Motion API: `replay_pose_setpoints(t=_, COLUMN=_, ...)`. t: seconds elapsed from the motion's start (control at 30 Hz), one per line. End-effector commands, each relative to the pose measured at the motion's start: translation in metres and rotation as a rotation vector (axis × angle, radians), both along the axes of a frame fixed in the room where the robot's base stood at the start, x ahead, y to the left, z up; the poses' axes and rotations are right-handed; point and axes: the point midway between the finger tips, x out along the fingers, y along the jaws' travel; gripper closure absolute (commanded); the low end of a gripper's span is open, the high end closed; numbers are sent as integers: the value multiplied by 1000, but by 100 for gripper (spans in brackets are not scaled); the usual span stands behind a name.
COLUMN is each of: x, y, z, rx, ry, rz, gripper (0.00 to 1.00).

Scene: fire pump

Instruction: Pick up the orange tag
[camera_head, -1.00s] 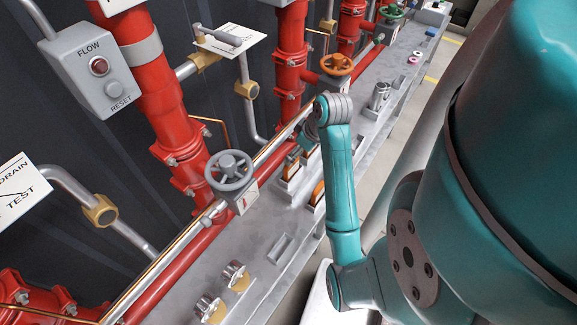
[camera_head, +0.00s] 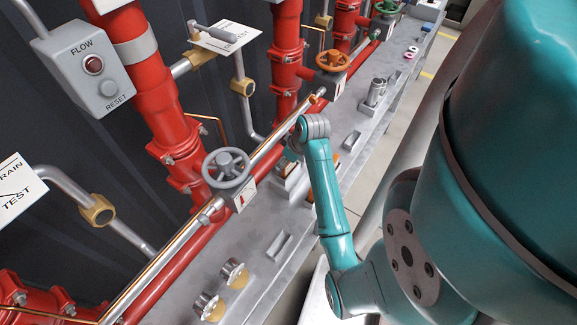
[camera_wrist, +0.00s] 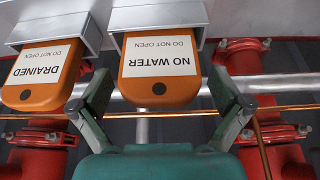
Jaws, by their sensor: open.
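In the wrist view, an orange tag (camera_wrist: 160,62) with a white label reading "NO WATER, DO NOT OPEN", upside down, hangs from a grey metal holder. A dark round spot marks its near end. My gripper (camera_wrist: 160,95) is open, one finger on each side of this tag's near end. I cannot tell whether they touch it. A second orange tag (camera_wrist: 42,72), labelled "DRAINED, DO NOT OPEN", sits in another holder, left of the left finger. In the head view my gripper (camera_head: 296,150) is at the bench, where my arm hides most of the tags.
Red pipes (camera_head: 160,90) and a grey handwheel (camera_head: 228,172) stand left of my gripper. An orange handwheel (camera_head: 332,61) is farther back. A metal cylinder (camera_head: 376,90) stands on the grey bench (camera_head: 190,285). A thin copper pipe (camera_wrist: 195,113) runs behind the gripper.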

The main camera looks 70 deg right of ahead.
Motion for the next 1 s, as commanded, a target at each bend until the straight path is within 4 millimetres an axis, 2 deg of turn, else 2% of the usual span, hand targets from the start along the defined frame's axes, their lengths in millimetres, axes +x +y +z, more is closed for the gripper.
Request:
replay_pose_setpoints(t=0.13, x=0, y=0, z=0, rx=0, ry=0, rz=0, gripper=0)
replay_pose_setpoints(t=0.17, x=0, y=0, z=0, rx=0, ry=0, rz=0, gripper=3)
replay_pose_setpoints(t=0.4, x=0, y=0, z=0, rx=0, ry=0, rz=0, gripper=62)
replay_pose_setpoints(t=0.77, x=0, y=-1, z=6, rx=-1, ry=-2, rz=0, gripper=64)
replay_pose_setpoints(t=0.87, x=0, y=-1, z=18, rx=-3, ry=-3, rz=0, gripper=64)
replay_pose_setpoints(t=1.0, x=1, y=-1, z=44, rx=-4, ry=-4, rz=0, gripper=64)
